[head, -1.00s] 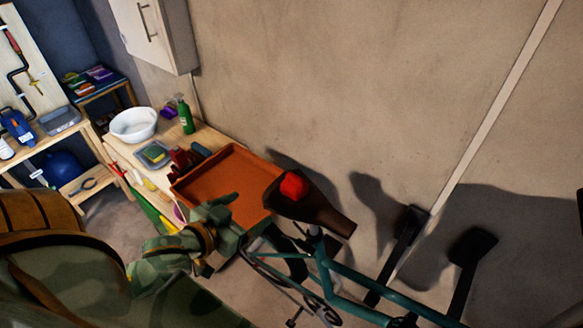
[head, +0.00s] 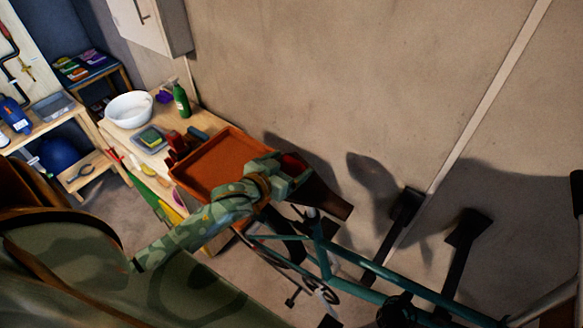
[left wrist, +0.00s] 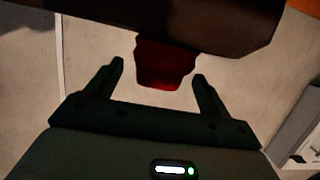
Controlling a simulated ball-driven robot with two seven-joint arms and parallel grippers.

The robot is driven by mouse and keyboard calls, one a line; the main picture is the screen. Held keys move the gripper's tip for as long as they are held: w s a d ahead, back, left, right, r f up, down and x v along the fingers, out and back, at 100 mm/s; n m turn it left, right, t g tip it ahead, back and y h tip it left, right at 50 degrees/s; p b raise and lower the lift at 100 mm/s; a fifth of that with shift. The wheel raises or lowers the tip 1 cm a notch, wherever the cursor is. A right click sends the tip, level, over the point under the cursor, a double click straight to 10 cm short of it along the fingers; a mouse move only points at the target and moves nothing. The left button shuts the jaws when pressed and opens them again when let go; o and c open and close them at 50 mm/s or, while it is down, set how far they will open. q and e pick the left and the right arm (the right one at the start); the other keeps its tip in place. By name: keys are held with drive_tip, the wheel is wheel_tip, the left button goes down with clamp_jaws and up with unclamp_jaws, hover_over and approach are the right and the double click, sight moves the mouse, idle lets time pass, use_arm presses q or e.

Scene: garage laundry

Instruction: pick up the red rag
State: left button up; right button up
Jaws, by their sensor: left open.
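The red rag (head: 293,162) lies on the dark brown bike saddle (head: 325,198) in the head view, mostly hidden behind my left gripper (head: 297,172). In the left wrist view, the rag (left wrist: 163,66) is a dark red lump against the saddle (left wrist: 180,22). My left gripper (left wrist: 158,72) is open there, with one finger on each side of the rag. The rag shows between the fingertips, with gaps on both sides. I cannot tell how deep it is between them. My right gripper is not in view.
The teal bike frame (head: 320,255) stands below the saddle. An orange tray (head: 215,165) sits beside it on a wooden bench, with a white bowl (head: 129,110) and a green bottle (head: 181,100) further back. The beige wall (head: 350,80) is close behind the saddle.

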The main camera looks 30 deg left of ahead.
use_arm(q)
drive_tip(key=shift+x, duration=1)
drive_tip(key=shift+r, duration=0.1)
drive_tip(key=c, duration=1.1)
